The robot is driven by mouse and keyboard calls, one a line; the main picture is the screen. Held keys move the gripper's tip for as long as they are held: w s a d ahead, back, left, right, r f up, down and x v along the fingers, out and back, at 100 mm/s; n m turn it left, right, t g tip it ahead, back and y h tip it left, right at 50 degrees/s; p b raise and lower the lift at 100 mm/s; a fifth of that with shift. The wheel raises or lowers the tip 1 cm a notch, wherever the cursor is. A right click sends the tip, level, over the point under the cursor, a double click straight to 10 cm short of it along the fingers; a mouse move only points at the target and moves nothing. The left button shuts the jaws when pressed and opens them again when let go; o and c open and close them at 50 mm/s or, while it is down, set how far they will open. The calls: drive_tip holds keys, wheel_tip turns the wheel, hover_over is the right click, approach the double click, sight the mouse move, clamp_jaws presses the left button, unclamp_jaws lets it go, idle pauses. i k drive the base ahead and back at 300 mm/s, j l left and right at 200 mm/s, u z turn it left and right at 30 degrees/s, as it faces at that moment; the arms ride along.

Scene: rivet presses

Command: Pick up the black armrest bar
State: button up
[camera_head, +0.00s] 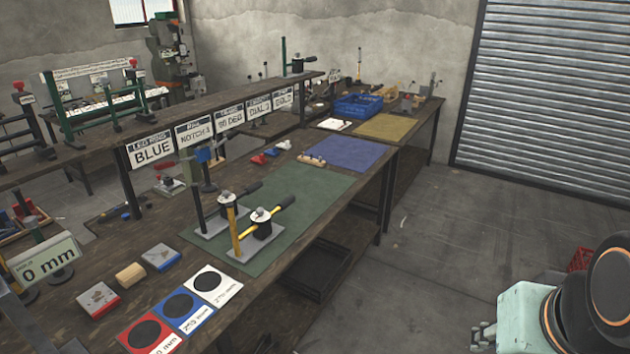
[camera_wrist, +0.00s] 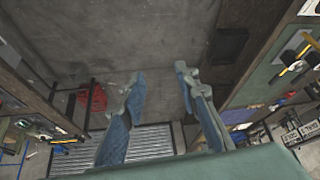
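I cannot clearly pick out a black armrest bar in either view. The nearest dark bar-like parts are on two presses on the green mat (camera_head: 320,188): one press (camera_head: 224,200) has a black handle, the other (camera_head: 262,226) has a yellow handle and yellow post. My gripper (camera_head: 482,335) is at the lower right of the head view, over the floor and well apart from the bench. In the wrist view my gripper (camera_wrist: 160,75) has its two blue-padded fingers spread with nothing between them. Bare floor shows beyond the fingers.
The long wooden bench (camera_head: 225,285) carries several coloured blocks, size cards and a blue mat (camera_head: 345,153). A blue crate (camera_head: 357,105) stands farther back. A black tray (camera_head: 317,270) sits on the lower shelf. A red crate (camera_head: 580,260) is on the floor. The floor between bench and shutter is clear.

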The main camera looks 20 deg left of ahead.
sight(207, 231)
drive_tip(key=u, duration=1.4)
